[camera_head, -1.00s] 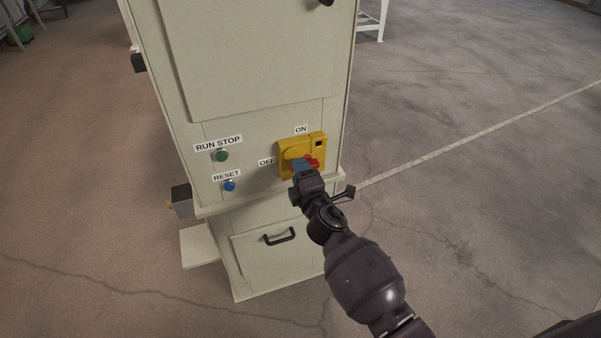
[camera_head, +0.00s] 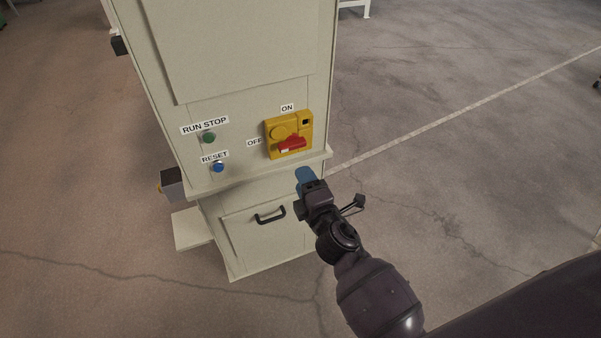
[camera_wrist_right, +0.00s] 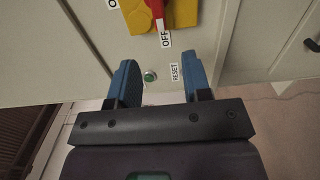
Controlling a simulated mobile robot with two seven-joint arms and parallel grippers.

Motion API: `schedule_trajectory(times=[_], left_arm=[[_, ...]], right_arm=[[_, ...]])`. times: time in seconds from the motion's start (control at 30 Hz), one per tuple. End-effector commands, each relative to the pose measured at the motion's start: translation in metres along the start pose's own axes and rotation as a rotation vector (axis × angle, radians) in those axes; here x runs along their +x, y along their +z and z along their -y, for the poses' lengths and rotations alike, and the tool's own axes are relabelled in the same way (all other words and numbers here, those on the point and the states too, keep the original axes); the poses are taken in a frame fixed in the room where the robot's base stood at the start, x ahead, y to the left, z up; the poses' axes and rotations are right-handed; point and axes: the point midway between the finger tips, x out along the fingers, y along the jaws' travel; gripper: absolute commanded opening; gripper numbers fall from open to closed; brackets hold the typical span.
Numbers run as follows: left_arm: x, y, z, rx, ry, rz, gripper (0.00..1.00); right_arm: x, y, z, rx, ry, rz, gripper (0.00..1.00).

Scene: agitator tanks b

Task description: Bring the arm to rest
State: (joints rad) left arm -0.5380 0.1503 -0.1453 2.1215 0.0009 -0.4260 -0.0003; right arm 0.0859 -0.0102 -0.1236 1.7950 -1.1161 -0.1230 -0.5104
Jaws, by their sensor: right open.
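My right gripper (camera_head: 305,176) is in front of the cabinet (camera_head: 248,105), below the yellow switch plate (camera_head: 302,122) and apart from it. In the right wrist view its two blue fingers (camera_wrist_right: 160,82) are spread, with nothing between them. The red switch handle (camera_head: 292,144) lies roughly sideways on the plate, angled toward the OFF label (camera_head: 254,142). In the wrist view the red handle (camera_wrist_right: 155,8) shows at the top edge, beyond the fingertips. My left gripper is in no view.
A green button (camera_head: 209,138) labelled RUN STOP and a blue button (camera_head: 218,167) labelled RESET sit left of the switch. A ledge juts out below them, above a black door handle (camera_head: 270,215). A grey box (camera_head: 172,184) sticks out at left. The floor at right is clear.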

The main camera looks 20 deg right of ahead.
Motion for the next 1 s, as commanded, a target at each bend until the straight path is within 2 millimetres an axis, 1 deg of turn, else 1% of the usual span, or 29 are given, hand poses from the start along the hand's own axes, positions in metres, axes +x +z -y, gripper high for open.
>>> schedule_trajectory(times=[0.37, 0.67, 0.77, 0.93, 1.0], left_arm=[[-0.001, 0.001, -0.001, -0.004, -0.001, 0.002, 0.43], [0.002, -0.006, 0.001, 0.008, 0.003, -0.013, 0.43], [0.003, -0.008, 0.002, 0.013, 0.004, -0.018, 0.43], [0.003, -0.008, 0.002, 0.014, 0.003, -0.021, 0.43], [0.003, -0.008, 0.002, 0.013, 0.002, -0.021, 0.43]], right_arm=[[-0.003, 0.0, 0.0, 0.0, 0.0, 0.0, 0.45], [-0.002, 0.0, 0.0, 0.02, -0.001, 0.002, 0.45], [-0.002, 0.003, 0.002, 0.13, -0.015, 0.021, 0.45], [-0.004, 0.01, -0.005, 0.479, -0.039, 0.057, 0.45], [-0.013, 0.017, -0.005, 0.636, -0.065, 0.078, 0.45]])
